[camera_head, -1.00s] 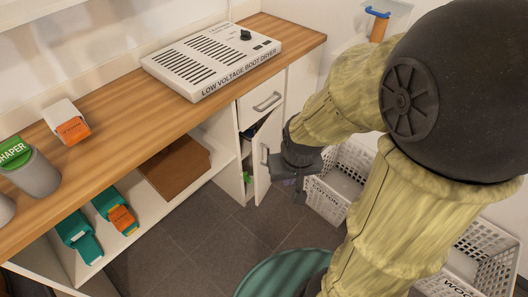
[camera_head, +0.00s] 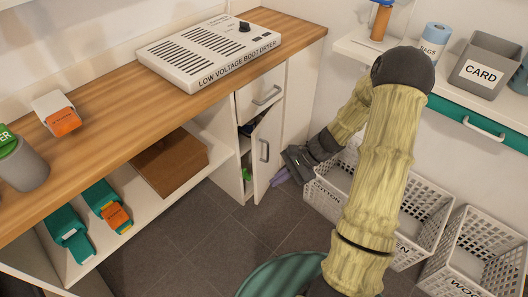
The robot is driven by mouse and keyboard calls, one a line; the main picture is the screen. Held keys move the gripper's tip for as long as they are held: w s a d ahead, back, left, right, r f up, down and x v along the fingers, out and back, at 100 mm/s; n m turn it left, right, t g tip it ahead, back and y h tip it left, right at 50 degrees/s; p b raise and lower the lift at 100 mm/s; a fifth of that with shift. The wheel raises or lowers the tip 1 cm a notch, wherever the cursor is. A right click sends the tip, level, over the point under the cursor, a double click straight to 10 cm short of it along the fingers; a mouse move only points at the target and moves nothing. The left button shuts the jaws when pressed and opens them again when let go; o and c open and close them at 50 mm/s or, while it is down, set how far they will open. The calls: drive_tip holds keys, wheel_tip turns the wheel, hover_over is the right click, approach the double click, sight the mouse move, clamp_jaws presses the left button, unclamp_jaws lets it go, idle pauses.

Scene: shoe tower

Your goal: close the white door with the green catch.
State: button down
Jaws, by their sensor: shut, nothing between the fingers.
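The white door (camera_head: 268,152) is under the right end of the wooden counter. It stands ajar, swung out from its cabinet, with a grey bar handle on its face. A bit of green (camera_head: 246,173) shows in the dark gap at its left, low on the cabinet; I cannot tell whether it is the catch. My gripper (camera_head: 297,165) is shut and empty. It is just right of the door, on the handle side, near the door's lower half. I cannot tell whether it touches the door.
A white drawer (camera_head: 262,95) sits above the door. White laundry baskets (camera_head: 410,250) stand along the right wall, close to my arm. A boot dryer (camera_head: 205,55) lies on the counter. A green round thing (camera_head: 280,278) is at the front. Dark floor (camera_head: 210,235) is clear before the cabinet.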

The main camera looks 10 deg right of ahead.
sight(257, 146)
drive_tip(key=w+d+f+m+t+y+b, duration=0.2)
drive_tip(key=w+d+f+m+t+y, duration=0.2)
drive_tip(key=w+d+f+m+t, duration=0.3)
drive_tip(key=w+d+m+t, duration=0.3)
drive_tip(key=m+t, duration=0.2)
drive_tip(key=shift+w+d+f+m+b, duration=0.3)
drive_tip(key=shift+w+d+f, duration=0.05)
drive_tip(key=shift+d+f, duration=0.05)
drive_tip(key=shift+a, duration=0.1)
drive_tip(key=b+x, duration=0.4)
drive_tip(key=x, duration=0.9)
drive_tip(key=shift+a, duration=0.15)
drive_tip(key=shift+w+a+b, duration=0.2)
drive_tip(key=shift+w+b, duration=0.1)
